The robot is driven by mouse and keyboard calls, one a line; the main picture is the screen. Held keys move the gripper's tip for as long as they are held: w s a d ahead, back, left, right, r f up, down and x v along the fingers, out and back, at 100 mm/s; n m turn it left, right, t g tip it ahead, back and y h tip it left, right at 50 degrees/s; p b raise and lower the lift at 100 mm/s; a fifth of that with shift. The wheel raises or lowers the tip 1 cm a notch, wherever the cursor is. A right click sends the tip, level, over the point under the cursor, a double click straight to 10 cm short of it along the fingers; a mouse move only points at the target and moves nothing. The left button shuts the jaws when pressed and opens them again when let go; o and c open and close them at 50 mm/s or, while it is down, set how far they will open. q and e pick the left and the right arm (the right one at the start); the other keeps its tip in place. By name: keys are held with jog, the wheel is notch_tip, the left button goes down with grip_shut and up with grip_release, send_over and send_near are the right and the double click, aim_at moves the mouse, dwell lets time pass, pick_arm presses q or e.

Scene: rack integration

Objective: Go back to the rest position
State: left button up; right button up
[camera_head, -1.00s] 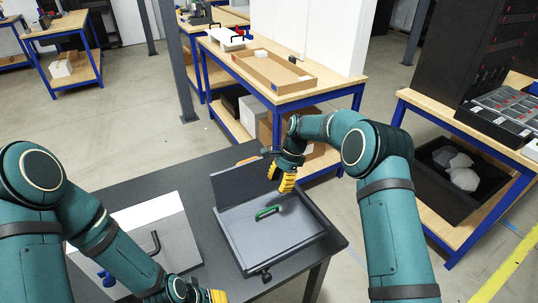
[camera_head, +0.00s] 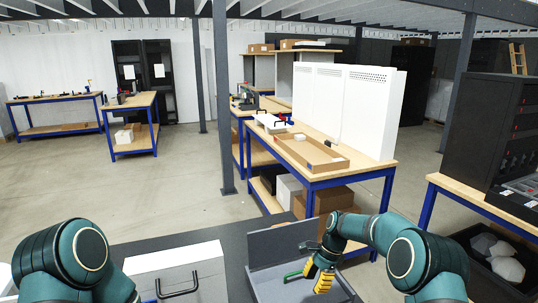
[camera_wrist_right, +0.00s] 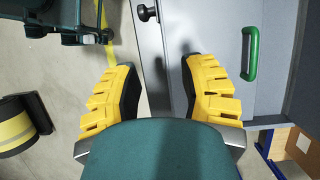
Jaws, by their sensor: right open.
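My right gripper (camera_head: 318,275) is open and empty, in front of the grey box (camera_head: 268,284) on the dark table (camera_head: 233,240). In the right wrist view its two yellow fingers (camera_wrist_right: 155,88) are spread apart over the box's edge. A green handle (camera_wrist_right: 251,53) on the box shows to the right of the fingers, apart from them; it also shows in the head view (camera_head: 293,275). My left arm shows at the lower left of the head view, but its gripper is out of the picture.
A white-topped case (camera_head: 170,258) with a dark handle (camera_head: 177,287) stands left of the grey box. Behind is a wooden bench (camera_head: 332,173) with blue legs carrying a cardboard tray (camera_head: 300,155). A dark post (camera_head: 224,110) stands beyond the table. Open floor lies to the left.

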jog(key=s+a+f+n, duration=0.1)
jog(key=s+f+n, duration=0.25)
jog(key=f, duration=0.45)
jog(key=s+f+n+t, duration=0.1)
jog(key=s+f+n, duration=0.1)
jog(key=s, duration=0.6)
jog(key=s+a+f+n+t, duration=0.1)
jog(key=s+f+n, duration=0.1)
jog(key=s, duration=0.7)
jog(key=s+a+f+n+t+b, duration=0.1)
jog(key=s+n, duration=0.3)
jog(key=s, duration=0.5)
jog(key=shift+a+f+n+t, duration=0.25)
jog(key=shift+f+n+t, duration=0.1)
jog(key=shift+f+t, duration=0.2)
